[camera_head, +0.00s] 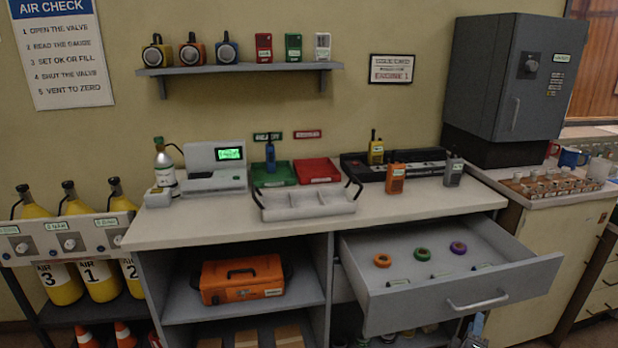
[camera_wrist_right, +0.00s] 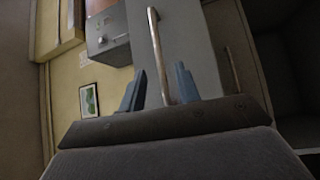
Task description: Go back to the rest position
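The right gripper (camera_head: 476,326) shows at the bottom edge of the head view, just below the handle (camera_head: 478,303) of the open grey drawer (camera_head: 425,297). In the right wrist view its two blue fingers (camera_wrist_right: 160,72) stand apart, and a handle bar (camera_wrist_right: 155,38) shows in the gap between them. I cannot tell whether the bar lies between the fingers or beyond them. No object is seen gripped. The left gripper is not seen in either view.
The drawer sticks out from the counter (camera_head: 225,225) and holds orange, green and purple rings. A grey tray (camera_head: 308,207) and several radios stand on the counter. An orange case (camera_head: 242,279) sits on the shelf below. Yellow air cylinders (camera_head: 100,280) stand at left.

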